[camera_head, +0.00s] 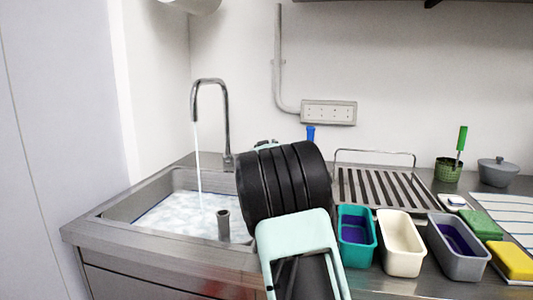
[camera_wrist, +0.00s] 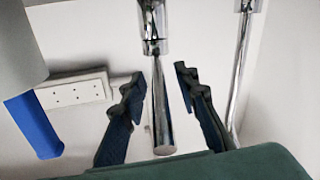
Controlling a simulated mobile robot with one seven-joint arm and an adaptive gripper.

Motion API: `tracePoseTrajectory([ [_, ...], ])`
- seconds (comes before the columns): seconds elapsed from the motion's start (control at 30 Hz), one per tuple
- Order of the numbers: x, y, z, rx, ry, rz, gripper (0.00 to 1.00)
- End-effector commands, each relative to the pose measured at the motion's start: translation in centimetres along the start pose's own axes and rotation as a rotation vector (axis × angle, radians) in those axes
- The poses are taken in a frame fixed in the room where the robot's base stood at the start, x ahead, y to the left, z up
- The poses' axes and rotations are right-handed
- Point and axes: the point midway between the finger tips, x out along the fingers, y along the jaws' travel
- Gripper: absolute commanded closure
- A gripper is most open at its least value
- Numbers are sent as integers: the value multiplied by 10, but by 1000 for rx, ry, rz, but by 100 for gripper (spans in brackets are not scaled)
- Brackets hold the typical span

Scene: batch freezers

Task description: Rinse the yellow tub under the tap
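The tap (camera_head: 211,100) stands at the back of the sink, and a stream of water runs from its spout. A pale cream-yellow tub (camera_head: 402,245), the closest match to the yellow tub, stands upright on the counter right of the sink and looks empty. In the wrist view my gripper (camera_wrist: 160,75) is open, with its fingers on either side of a chrome lever (camera_wrist: 162,110). Gaps show between the fingers and the lever. The tap's pipe (camera_wrist: 240,70) shows at the right there. In the head view my own arm hides the gripper.
The sink (camera_head: 120,222) holds whitish, rippled water and a short upright pipe (camera_head: 223,224). A teal tub (camera_head: 358,262) and a grey tub (camera_head: 462,265) flank the cream tub. A drying rack (camera_head: 385,187), green sponge (camera_head: 482,224) and yellow sponge (camera_head: 513,260) crowd the right.

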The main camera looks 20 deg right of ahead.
Motion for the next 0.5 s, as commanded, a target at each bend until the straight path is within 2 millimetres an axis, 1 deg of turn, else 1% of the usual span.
tracePoseTrajectory([
  [0.3, -52, -1, -1, 2, 1, -2, 72],
  [0.5, -82, -1, -1, 1, 1, -2, 72],
])
